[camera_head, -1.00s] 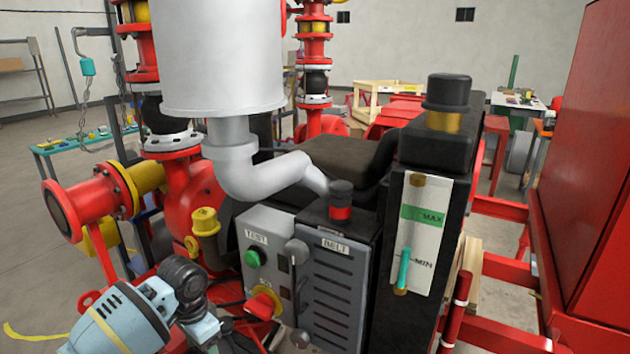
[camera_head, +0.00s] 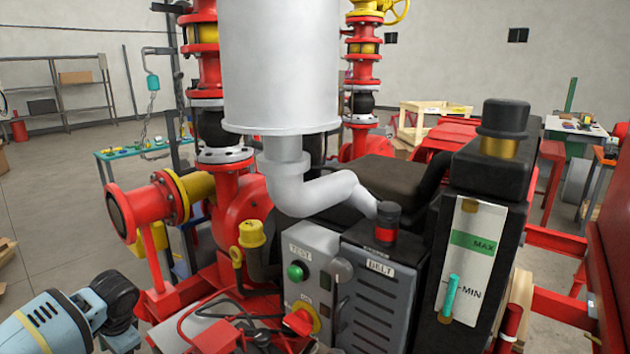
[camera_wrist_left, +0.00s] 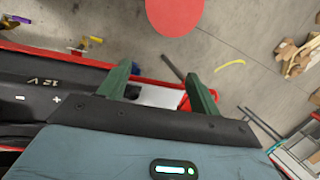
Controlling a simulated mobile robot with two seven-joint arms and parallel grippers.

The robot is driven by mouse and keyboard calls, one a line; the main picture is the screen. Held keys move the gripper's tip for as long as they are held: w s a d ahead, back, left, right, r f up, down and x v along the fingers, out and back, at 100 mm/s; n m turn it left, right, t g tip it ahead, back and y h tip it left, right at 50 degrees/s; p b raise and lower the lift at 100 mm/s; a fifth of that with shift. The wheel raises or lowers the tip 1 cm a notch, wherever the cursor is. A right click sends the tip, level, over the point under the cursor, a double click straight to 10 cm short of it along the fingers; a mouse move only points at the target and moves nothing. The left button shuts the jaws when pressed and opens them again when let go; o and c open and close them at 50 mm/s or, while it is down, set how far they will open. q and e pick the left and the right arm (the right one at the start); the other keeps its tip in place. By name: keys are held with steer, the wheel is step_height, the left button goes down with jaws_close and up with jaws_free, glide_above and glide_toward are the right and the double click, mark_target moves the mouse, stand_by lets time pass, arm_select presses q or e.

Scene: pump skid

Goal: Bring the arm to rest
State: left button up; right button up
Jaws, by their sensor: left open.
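My left arm (camera_head: 60,322), pale blue with a black joint, enters the head view at the lower left. It is apart from the pump skid's grey control panel (camera_head: 312,262). In the left wrist view my left gripper (camera_wrist_left: 160,84) shows two green fingers spread apart with nothing between them. Beyond the fingers are a red skid rail and the floor. Whether the fingers touch anything cannot be told. My right gripper is in neither view.
A black battery marked 12 V (camera_wrist_left: 45,95) lies close left of the fingers. A red flanged pipe end (camera_head: 125,215) stands above and right of my arm. The panel carries a green button (camera_head: 296,271) and red-yellow switch (camera_head: 300,318). Open floor (camera_head: 60,225) lies at left.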

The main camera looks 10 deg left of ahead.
arm_select(q)
steer(key=s+d+f+m+t+h, duration=0.1)
steer(key=s+d+f+m+t, duration=0.15)
steer(key=s+f, duration=0.5)
steer(key=s+d+f+m+t+h, duration=0.1)
steer(key=s+d+f+m+t, duration=0.2)
steer(key=s+f, duration=0.45)
steer(key=s+d+m+t+h, duration=0.2)
steer(key=s+d+t+h, duration=0.1)
steer(key=s+d, duration=0.3)
steer(key=s+d+f+n, duration=0.1)
steer(key=d+n, duration=0.3)
steer(key=d, duration=0.5)
steer(key=s+d+f+n, duration=0.2)
steer(key=d+n, duration=0.3)
steer(key=d, duration=0.4)
steer(key=shift+s+d+f+t, duration=0.25)
steer(key=shift+s+t, duration=0.2)
